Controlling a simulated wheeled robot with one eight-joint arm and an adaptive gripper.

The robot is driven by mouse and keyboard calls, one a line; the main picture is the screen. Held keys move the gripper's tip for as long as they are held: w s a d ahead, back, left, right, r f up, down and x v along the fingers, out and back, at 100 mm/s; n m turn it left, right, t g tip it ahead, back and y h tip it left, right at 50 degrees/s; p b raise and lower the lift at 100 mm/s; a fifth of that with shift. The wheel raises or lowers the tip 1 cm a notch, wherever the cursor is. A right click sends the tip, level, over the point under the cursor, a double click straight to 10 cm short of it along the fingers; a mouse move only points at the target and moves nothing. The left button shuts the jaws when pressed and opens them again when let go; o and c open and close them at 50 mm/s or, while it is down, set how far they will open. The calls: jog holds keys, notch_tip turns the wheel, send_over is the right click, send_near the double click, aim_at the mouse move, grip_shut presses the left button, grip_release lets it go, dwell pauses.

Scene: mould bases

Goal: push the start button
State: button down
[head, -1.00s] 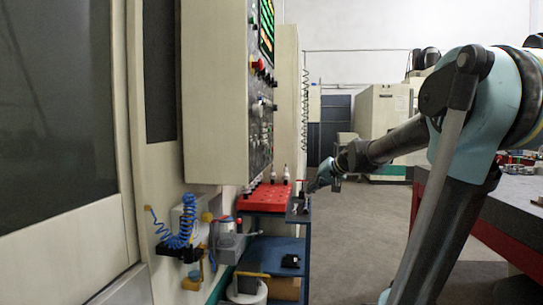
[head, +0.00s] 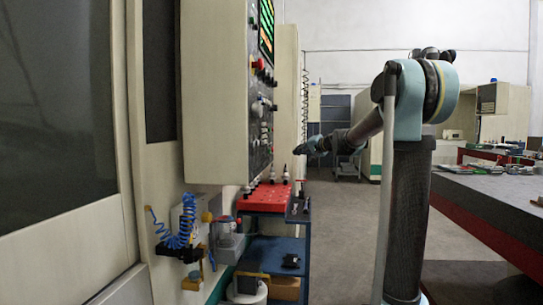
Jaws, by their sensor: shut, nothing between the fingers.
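The machine's control panel (head: 259,125) stands left of centre in the head view, seen at a steep angle. It carries a lit screen (head: 266,25), a red knob (head: 258,63) and several small buttons and dials. I cannot tell which of the small buttons is the start button. My gripper (head: 299,149) is shut and empty. It points left towards the panel's lower part, appears apart from it, and is above the red-topped cart.
A blue cart with a red top (head: 264,198) stands below the panel, with several tool holders on it. A blue coiled hose (head: 185,222) hangs at the machine's side. A workbench (head: 490,190) is at the right. Grey floor (head: 345,220) lies clear between.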

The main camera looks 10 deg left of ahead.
aim_at(270, 151)
jog(key=a, duration=0.9)
jog(key=shift+w, duration=0.15)
jog(key=shift+a, duration=0.1)
dwell(1.5)
jog(key=shift+a+r, duration=0.1)
jog(key=shift+a, duration=0.15)
